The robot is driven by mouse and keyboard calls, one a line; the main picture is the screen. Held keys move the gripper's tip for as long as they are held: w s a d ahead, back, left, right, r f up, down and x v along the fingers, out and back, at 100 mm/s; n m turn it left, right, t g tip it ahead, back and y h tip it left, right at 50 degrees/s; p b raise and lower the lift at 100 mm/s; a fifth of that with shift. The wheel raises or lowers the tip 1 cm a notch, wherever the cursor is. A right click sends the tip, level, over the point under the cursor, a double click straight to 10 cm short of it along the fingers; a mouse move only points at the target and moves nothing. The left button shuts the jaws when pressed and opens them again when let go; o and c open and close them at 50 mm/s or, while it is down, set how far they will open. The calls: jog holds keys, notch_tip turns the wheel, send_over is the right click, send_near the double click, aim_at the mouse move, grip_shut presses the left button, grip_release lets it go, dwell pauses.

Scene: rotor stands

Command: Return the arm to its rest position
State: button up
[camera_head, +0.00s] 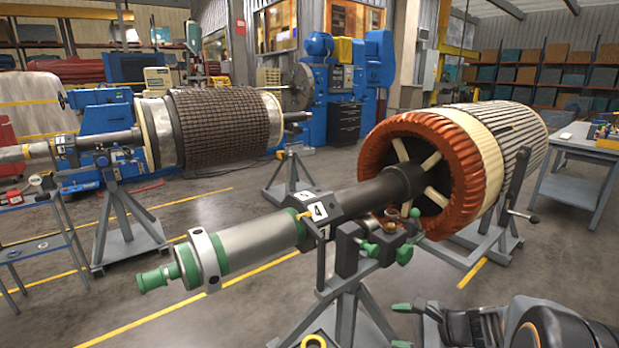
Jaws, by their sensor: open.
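My gripper (403,326) shows at the bottom edge, right of centre, with its two green-tipped fingers spread apart. Nothing is seen between them. My dark arm (550,328) comes in from the bottom right corner, and part of it is cut off by the frame. The gripper is just right of the near rotor stand (345,270). The near rotor (470,165), with orange end windings and a long shaft (250,245), rests on stands. In the picture, the gripper appears below the rotor's orange end and apart from it.
A second rotor (222,125) rests on stands at the left. A grey work table (575,150) stands at the right and a blue-grey table (40,250) at the left edge. A blue machine (345,80) is behind. Open floor with yellow lines lies between the rotors.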

jog(key=s+a+r+n+g+h+p, duration=0.3)
jog(key=s+r+n+h, duration=0.6)
jog(key=n, duration=0.9)
jog(key=shift+s+a+r+h+p, duration=0.3)
jog(key=shift+s+a+r+p, duration=0.3)
jog(key=shift+s+a+p, duration=0.75)
